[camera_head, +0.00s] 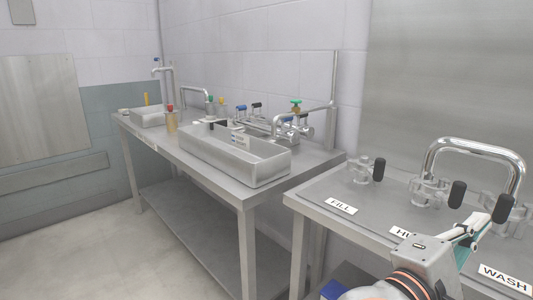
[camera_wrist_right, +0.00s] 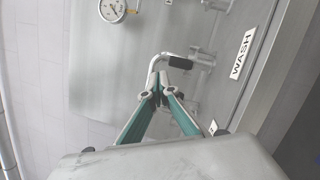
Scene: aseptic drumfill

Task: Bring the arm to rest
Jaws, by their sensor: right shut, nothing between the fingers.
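My right gripper (camera_head: 483,222) is at the lower right of the head view, above the front part of the right steel bench (camera_head: 322,193). It is shut and empty. In the right wrist view its teal-lined fingers (camera_wrist_right: 159,97) meet at the tips. A black-handled clamp (camera_wrist_right: 181,62) shows just past the tips in that view; I cannot tell how close it is. My left gripper is not in view.
The bench carries clamp fittings (camera_head: 430,190), a bent steel pipe (camera_head: 475,145) and labels FILL (camera_head: 341,206) and WASH (camera_head: 505,278). A second bench with a steel sink (camera_head: 235,152) stands left. A gauge (camera_wrist_right: 113,9) is on the wall panel. The left floor (camera_head: 90,245) is clear.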

